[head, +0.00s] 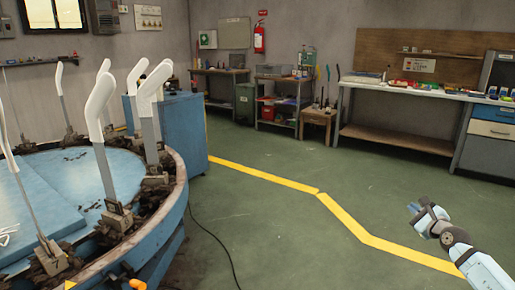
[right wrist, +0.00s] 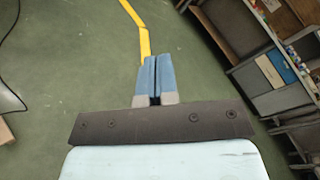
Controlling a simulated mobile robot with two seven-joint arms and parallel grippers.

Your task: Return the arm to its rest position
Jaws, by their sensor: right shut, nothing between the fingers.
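My right gripper (head: 418,212) is at the lower right of the head view, held over open floor. In the right wrist view its two blue fingers (right wrist: 150,75) are together with nothing between them. My left gripper is not in either view. The right gripper is well apart from the table and the boards.
Green floor (head: 270,225) with a yellow line (head: 265,175) lies open between the table and the right arm. A dark cable (head: 215,240) runs on the floor. A blue cabinet (head: 185,135) stands behind the table. A long workbench (head: 400,92) and a fire extinguisher (head: 259,38) are at the back.

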